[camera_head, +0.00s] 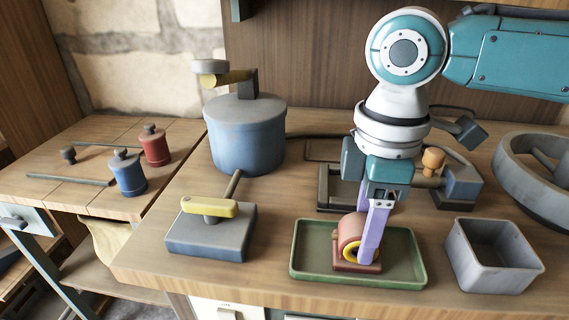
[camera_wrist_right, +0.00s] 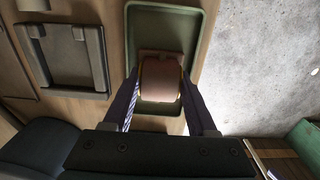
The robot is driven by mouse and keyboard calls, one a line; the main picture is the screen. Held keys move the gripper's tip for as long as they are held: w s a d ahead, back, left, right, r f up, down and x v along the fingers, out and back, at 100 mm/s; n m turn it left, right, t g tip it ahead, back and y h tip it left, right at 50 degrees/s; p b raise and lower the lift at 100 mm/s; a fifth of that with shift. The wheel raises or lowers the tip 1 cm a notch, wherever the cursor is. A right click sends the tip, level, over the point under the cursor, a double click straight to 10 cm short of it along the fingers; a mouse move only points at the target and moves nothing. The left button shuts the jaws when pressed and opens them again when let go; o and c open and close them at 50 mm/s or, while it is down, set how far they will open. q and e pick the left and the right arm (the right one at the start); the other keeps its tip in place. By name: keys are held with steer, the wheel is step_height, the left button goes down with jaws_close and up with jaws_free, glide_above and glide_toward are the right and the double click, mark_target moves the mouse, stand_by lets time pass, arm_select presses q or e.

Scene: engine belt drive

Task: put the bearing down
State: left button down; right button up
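The bearing (camera_head: 350,229) is a reddish-brown rounded block with a yellow ring on its side and a flat base. It sits low over the floor of the green tray (camera_head: 302,264); whether its base rests fully on the tray is hard to tell. My right gripper (camera_head: 369,250) reaches down with its purple fingers around it. In the right wrist view the bearing (camera_wrist_right: 160,82) lies between the two fingers (camera_wrist_right: 160,88), which appear to press on its sides. The tray (camera_wrist_right: 167,20) shows behind it. My left gripper is out of view.
A grey open box (camera_head: 492,262) stands right of the tray. A grey block with a yellow handle (camera_head: 210,235) and a blue pot (camera_head: 246,140) stand to the left. A large grey wheel (camera_head: 530,175) lies at the right. The bench front edge is close to the tray.

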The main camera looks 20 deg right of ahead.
steer(key=o, duration=0.3)
steer(key=shift+o, duration=0.2)
step_height(320, 180, up, 12)
steer(key=p, duration=0.2)
steer(key=s+a+f+m+t+y, duration=0.2)
steer(key=s+a+f+m+y, duration=0.1)
steer(key=s+a+f, duration=0.65)
steer(key=s+d+m+t+h, duration=0.1)
steer(key=s+d+m+h, duration=0.1)
steer(key=s+d+m, duration=0.4)
steer(key=shift+s+f+m+t+h, duration=0.15)
steer(key=shift+f+m+t+h, duration=0.15)
steer(key=shift+f+m+h, duration=0.1)
